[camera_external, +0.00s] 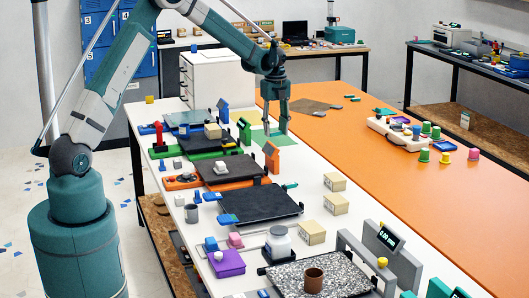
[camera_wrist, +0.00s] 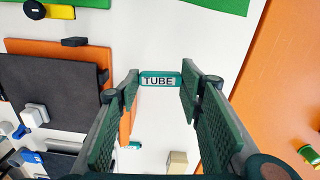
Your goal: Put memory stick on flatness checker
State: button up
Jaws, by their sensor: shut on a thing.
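My gripper (camera_wrist: 160,78) is shut on a small teal piece with a white label reading TUBE (camera_wrist: 160,79), which appears to be the memory stick. It sits across the gap between my fingertips. In the external view my gripper (camera_external: 276,138) is above the far middle of the white table, over a green plate, and the held piece is too small to make out. The flatness checker is a speckled granite plate (camera_external: 345,277) with a grey frame and a display (camera_external: 386,238), at the near right, well apart from my gripper. A brown cup (camera_external: 313,280) stands on the plate.
A row of printers with dark plates (camera_external: 262,203) and upright coloured screens lines the white table. Beige boxes (camera_external: 336,204), a white jar (camera_external: 278,242) and a purple box (camera_external: 227,263) stand towards the checker. The orange table (camera_external: 420,210) is mostly clear nearby.

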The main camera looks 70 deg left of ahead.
jog(key=shift+d, duration=0.1)
jog(key=w+d+r+m+p, duration=0.1)
jog(key=d+m, duration=0.1)
jog(key=d, duration=2.1)
jog(key=w+d+r+m+p, duration=0.1)
jog(key=w+d+r+m, duration=0.15)
jog(key=d, duration=2.05)
jog(key=r+m+p, duration=0.1)
jog(key=m+p, duration=0.2)
jog(key=m, duration=0.3)
send_over(327, 267)
jog(key=shift+a+r, duration=0.1)
jog(key=shift+r, duration=0.05)
jog(key=shift+f+b, duration=0.35)
jog(key=shift+f, duration=2.8)
jog(key=shift+f, duration=0.1)
